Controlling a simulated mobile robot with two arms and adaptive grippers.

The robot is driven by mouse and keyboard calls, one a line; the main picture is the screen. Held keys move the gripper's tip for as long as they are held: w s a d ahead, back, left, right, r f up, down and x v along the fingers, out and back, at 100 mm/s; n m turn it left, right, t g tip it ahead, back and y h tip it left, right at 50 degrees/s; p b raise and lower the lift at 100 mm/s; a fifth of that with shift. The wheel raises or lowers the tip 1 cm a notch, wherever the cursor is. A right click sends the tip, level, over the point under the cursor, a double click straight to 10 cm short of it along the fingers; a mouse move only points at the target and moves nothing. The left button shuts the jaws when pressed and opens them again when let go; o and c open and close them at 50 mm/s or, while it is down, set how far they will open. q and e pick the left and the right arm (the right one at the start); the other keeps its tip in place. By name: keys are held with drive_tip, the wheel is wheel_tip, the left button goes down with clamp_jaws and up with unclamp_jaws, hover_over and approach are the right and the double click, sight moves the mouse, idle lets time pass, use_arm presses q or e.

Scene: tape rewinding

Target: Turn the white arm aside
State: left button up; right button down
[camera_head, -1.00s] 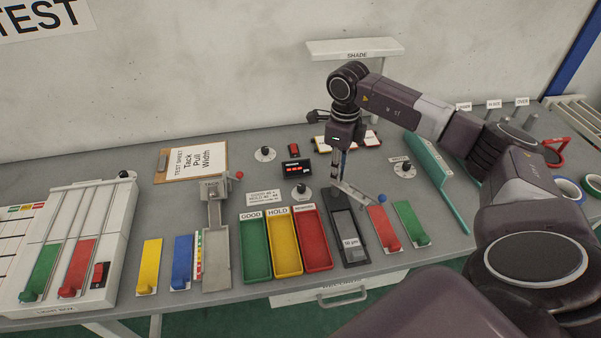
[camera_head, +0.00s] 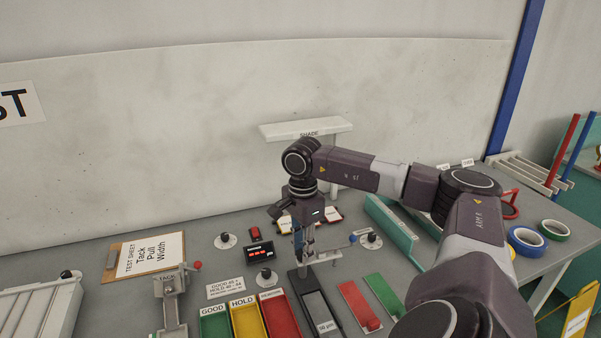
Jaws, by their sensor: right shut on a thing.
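A pale, whitish arm (camera_head: 325,257) with a blue ball (camera_head: 352,239) at its right end extends right from the top of a black-based gauge (camera_head: 317,308). My right gripper (camera_head: 303,256) points down at the arm's left end, above the back of the gauge. It is shut, seemingly on this arm; the fingers hide the exact contact. The blue ball is close to a black knob (camera_head: 371,239) on a white disc. A white shade panel (camera_head: 305,129) stands behind my gripper, apart from it. My left gripper is out of view.
Green (camera_head: 213,325), yellow and red trays lie left of the gauge. Red (camera_head: 357,303) and green (camera_head: 383,293) tabs lie to its right. A teal rail (camera_head: 390,220) stands behind them, partly near my right arm. Tape rolls (camera_head: 526,240) sit at the far right.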

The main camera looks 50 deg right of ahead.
drive_tip(key=shift+n, duration=1.3)
drive_tip(key=shift+r, duration=0.1)
drive_tip(key=c, duration=1.7)
unclamp_jaws()
wheel_tip(320, 180, up, 12)
drive_tip(key=shift+f, duration=0.1)
